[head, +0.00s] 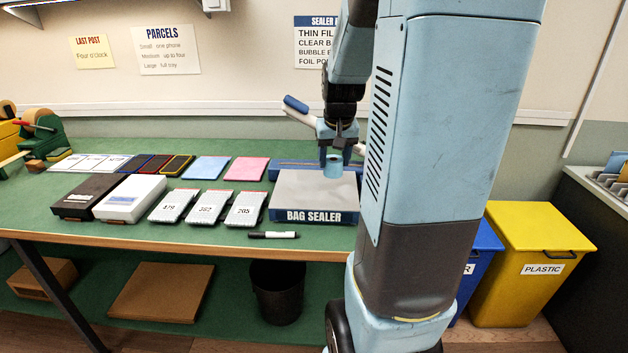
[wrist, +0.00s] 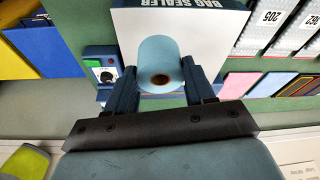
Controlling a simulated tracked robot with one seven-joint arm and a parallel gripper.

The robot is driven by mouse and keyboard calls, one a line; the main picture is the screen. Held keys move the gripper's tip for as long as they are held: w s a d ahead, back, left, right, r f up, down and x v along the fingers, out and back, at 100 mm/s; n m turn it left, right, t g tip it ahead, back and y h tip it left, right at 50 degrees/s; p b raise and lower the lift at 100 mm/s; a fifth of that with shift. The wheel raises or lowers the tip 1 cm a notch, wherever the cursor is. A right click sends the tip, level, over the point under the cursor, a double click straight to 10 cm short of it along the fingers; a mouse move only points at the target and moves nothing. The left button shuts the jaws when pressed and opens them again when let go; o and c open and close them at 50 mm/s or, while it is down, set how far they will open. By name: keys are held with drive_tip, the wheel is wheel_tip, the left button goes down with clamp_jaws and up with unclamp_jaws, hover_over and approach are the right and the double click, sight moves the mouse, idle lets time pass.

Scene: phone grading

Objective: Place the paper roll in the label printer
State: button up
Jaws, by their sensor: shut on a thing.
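My gripper (head: 336,158) is shut on a blue paper roll (head: 334,171) with a brown core. In the wrist view the roll (wrist: 160,64) sits between the two dark blue fingers (wrist: 160,92), its open core end facing the camera. In the head view I hold the roll over the grey top of the bag sealer (head: 310,190); I cannot tell how large the gap is. The bag sealer also fills the upper middle of the wrist view (wrist: 225,20). I cannot make out a label printer in either view.
A black marker (head: 273,235) lies before the sealer. A yellow plastic bin (head: 535,260) stands at right.

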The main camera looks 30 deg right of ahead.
drive_tip(key=w+f, duration=0.2)
drive_tip(key=w, duration=0.1)
drive_tip(key=w+f, duration=0.5)
drive_tip(key=w, duration=0.1)
drive_tip(key=shift+a+f, duration=0.1)
drive_tip(key=shift+f, duration=1.8)
drive_tip(key=shift+f, duration=0.1)
drive_tip(key=o, duration=1.1)
drive_tip(key=shift+c, duration=0.2)
